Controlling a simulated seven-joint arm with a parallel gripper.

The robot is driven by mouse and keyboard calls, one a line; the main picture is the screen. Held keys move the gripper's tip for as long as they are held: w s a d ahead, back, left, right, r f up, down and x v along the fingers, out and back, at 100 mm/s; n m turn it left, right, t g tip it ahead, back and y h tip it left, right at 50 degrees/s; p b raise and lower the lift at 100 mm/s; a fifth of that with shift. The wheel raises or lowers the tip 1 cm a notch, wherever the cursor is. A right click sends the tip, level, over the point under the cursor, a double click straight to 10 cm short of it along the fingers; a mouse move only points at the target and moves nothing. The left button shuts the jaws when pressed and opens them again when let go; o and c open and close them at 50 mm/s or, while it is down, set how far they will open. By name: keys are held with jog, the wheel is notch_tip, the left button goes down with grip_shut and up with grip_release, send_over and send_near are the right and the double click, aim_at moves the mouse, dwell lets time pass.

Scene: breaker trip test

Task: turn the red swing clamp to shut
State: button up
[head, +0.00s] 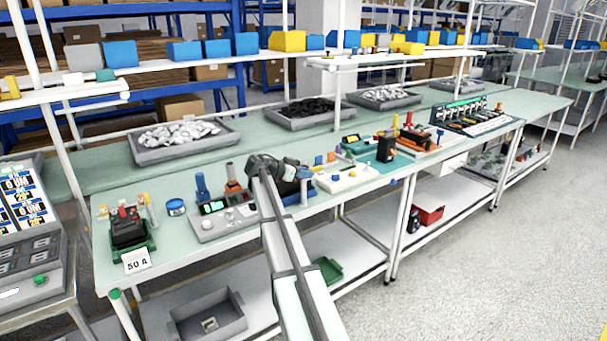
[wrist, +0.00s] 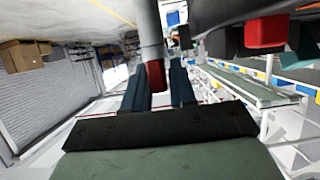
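In the wrist view, my gripper (wrist: 158,92) has its two dark fingers apart. A red, rounded piece (wrist: 156,75) at the end of a grey post (wrist: 149,25) shows between them, close to the left finger. I cannot tell whether it is touched, or whether it is the swing clamp's handle. A red block (wrist: 265,33) on a dark body is at the upper right. In the head view, my gripper (head: 290,172) is low over the bench's front part, its fingertips unclear among fixtures. An orange-red clamp (head: 233,178) stands just left of it.
The green-topped bench (head: 180,240) carries a grey device with a green display (head: 213,207), blue clamp (head: 202,187), white fixture plate (head: 345,178) and black breaker fixture (head: 128,228). Grey parts trays (head: 185,150) line the back. White uprights stand behind. The aisle floor (head: 500,260) is clear.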

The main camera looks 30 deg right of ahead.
grip_shut()
jog(key=shift+s+n+t, duration=0.1)
jog(key=shift+n+t, duration=0.2)
jog(key=shift+t, duration=0.1)
jog(key=n+t, duration=0.2)
jog(key=t, duration=0.1)
jog(key=shift+s+n, duration=0.15)
jog(key=shift+n, duration=0.15)
jog(key=n+t+y, duration=0.2)
jog(key=n+t, duration=0.1)
jog(key=shift+t, duration=0.4)
jog(key=shift+w+n+t+y, duration=0.2)
jog(key=shift+n+t+y, duration=2.15)
jog(key=shift+n, duration=0.75)
jog(key=shift+n+t+y, duration=0.55)
jog(key=shift+n+y, duration=1.95)
jog(key=shift+y, duration=0.45)
jog(key=shift+n+y, duration=0.4)
jog(key=shift+y, duration=0.1)
